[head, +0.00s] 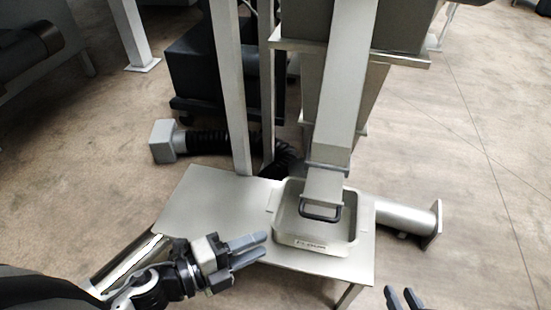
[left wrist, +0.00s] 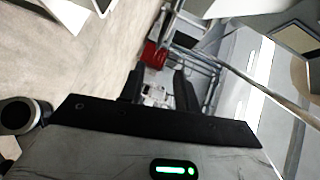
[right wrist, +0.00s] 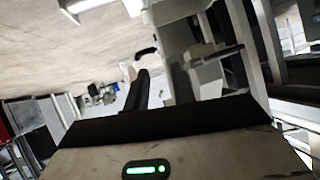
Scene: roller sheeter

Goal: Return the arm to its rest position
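My left gripper (head: 264,246) is in the head view, above the front left edge of the metal table and left of the tray. Its two fingers are apart with nothing between them; they also show apart in the left wrist view (left wrist: 160,88). My right gripper (head: 401,292) shows only its fingertips at the bottom edge of the head view, right of the table. Its fingers are apart and empty, also in the right wrist view (right wrist: 160,88). Most of my right arm is out of the head view.
A metal tray labelled FLOUR (head: 285,238) sits on the grey table (head: 205,205), under a chute (head: 340,95) with a dark handle (head: 320,214). A metal post (head: 229,90) rises at the table's back. A flanged cylinder (head: 408,217) lies to the right. Floor is clear at far right.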

